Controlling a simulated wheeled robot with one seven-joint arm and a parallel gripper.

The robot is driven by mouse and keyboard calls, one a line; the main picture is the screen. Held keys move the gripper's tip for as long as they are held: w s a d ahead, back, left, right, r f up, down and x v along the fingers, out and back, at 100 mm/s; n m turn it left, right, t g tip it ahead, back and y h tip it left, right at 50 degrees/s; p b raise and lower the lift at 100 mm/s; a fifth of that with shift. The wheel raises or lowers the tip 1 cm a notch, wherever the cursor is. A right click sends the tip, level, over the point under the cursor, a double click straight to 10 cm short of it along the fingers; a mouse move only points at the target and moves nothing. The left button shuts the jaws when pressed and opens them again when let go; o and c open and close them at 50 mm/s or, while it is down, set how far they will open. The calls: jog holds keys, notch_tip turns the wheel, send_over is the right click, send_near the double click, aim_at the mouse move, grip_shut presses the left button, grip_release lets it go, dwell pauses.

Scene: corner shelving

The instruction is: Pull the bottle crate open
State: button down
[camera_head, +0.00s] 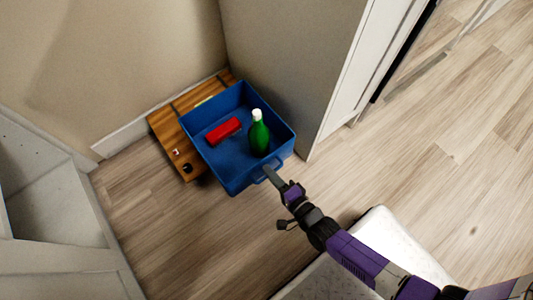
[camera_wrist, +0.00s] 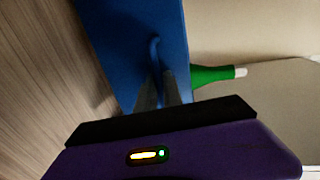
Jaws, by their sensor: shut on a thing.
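The blue bottle crate (camera_head: 225,172) sits in the corner in the head view, partly over a wooden shelf, with its front end toward my arm. A green bottle (camera_head: 259,136) with a white cap stands inside it, and a red block (camera_head: 223,131) lies beside the bottle. My gripper (camera_head: 270,174) is at the crate's front handle (camera_head: 266,168). In the wrist view, the fingers (camera_wrist: 163,88) are shut on the blue handle (camera_wrist: 154,50) in front of the crate wall (camera_wrist: 115,45). The green bottle (camera_wrist: 212,75) shows past the crate's edge there.
A wooden shelf (camera_head: 163,126) with small items lies under and behind the crate. A grey panel (camera_head: 290,60) rises close on the crate's right. A white cabinet (camera_head: 50,205) stands at the left. The wood floor (camera_head: 185,225) in front of the crate is clear.

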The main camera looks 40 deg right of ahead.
jog(key=shift+s, duration=0.1)
dwell(0.3)
jog(key=c, duration=1.8)
grip_release()
jog(key=shift+o, duration=0.2)
jog(key=s+r+p, duration=0.1)
jog(key=s+p, duration=0.1)
jog(key=s, duration=0.5)
jog(key=shift+s+r, duration=0.25)
jog(key=shift+s, duration=0.1)
